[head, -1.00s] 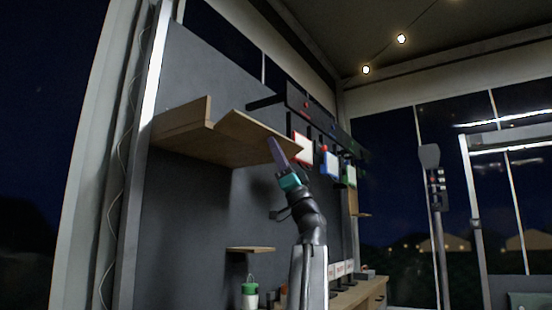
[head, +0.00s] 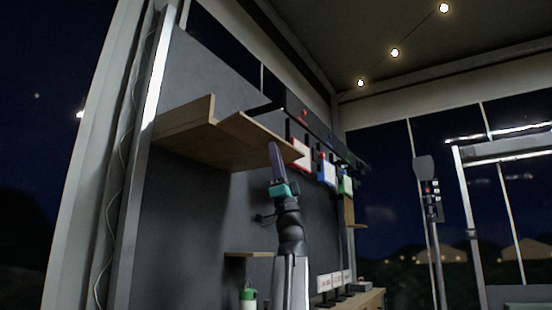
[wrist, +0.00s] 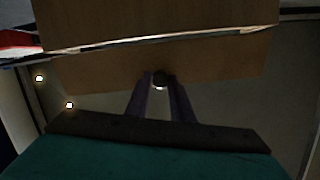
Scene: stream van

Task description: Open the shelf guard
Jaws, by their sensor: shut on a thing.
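The wooden shelf (head: 200,143) sits high on the dark wall panel. Its shelf guard (head: 262,137) is a wooden board along the right-hand front side, tilted outward from the shelf. In the wrist view the guard (wrist: 215,62) spans the picture, with a small dark round knob (wrist: 162,78) on it. My gripper (head: 273,146) reaches up from below to the guard's lower front edge. In the wrist view its purple fingers (wrist: 161,88) are closed on the knob, one finger on either side. The knob is hidden in the head view.
Red, blue and green framed panels (head: 327,170) hang on the wall right of the guard. A smaller wooden shelf (head: 249,254) and a green-topped bottle (head: 248,297) are lower down. A counter (head: 357,300) with small signs stands at lower right. String lights (head: 394,53) hang overhead.

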